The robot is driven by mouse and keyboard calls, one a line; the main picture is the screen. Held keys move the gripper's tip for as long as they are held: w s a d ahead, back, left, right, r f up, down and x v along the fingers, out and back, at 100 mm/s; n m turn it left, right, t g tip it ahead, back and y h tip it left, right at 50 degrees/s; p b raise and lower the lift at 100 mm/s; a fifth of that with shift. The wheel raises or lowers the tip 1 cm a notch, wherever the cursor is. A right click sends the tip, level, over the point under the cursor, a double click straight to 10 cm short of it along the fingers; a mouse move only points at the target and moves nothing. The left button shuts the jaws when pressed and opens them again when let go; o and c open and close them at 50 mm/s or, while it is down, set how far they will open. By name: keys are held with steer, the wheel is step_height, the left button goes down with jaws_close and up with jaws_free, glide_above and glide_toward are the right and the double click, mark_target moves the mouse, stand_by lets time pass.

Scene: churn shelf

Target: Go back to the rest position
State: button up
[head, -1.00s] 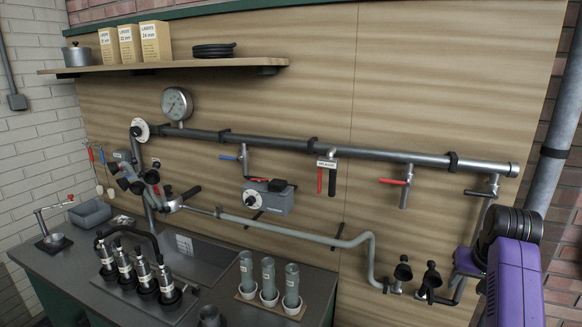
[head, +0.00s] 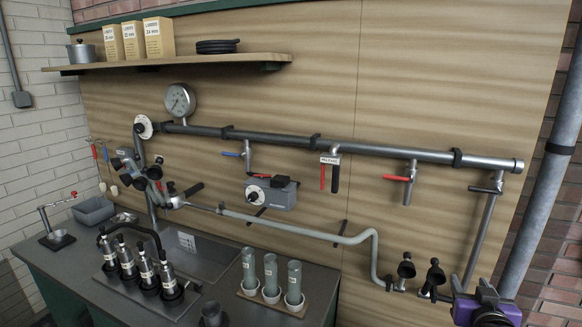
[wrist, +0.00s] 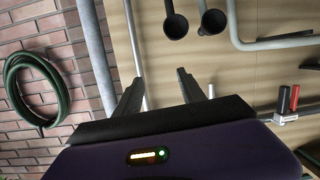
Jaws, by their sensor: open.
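My gripper (wrist: 160,90) shows in the wrist view with its two dark fingers spread apart and nothing between them. Behind the fingers is the plywood panel. In the head view a purple part of my arm (head: 486,308) is at the lower right, cut by the bottom edge, below the two black cups (head: 406,268) on the pipe.
A vertical grey pipe (wrist: 95,55) and a green hose coil (wrist: 36,90) on brick are left in the wrist view. A red-and-black handle pair (wrist: 288,100) is at right. The counter (head: 75,268) holds bottles, tubes and a sink.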

steer(key=s+a+f+n+y+b, duration=0.1)
steer(key=s+a, duration=0.5)
steer(key=s, duration=1)
steer(key=s+a+f+n+y+b, duration=0.1)
steer(key=s+a+f, duration=0.5)
steer(key=s, duration=1)
steer(key=s+a+f+n+y+b, duration=0.1)
steer(key=s+a+f+y+b, duration=0.2)
steer(key=s+a, duration=0.5)
steer(key=s+f, duration=0.1)
steer(key=s, duration=0.7)
steer(key=shift+s+a+f+y+b, duration=0.2)
steer(key=shift+y+b, duration=0.1)
steer(key=shift+b, duration=0.1)
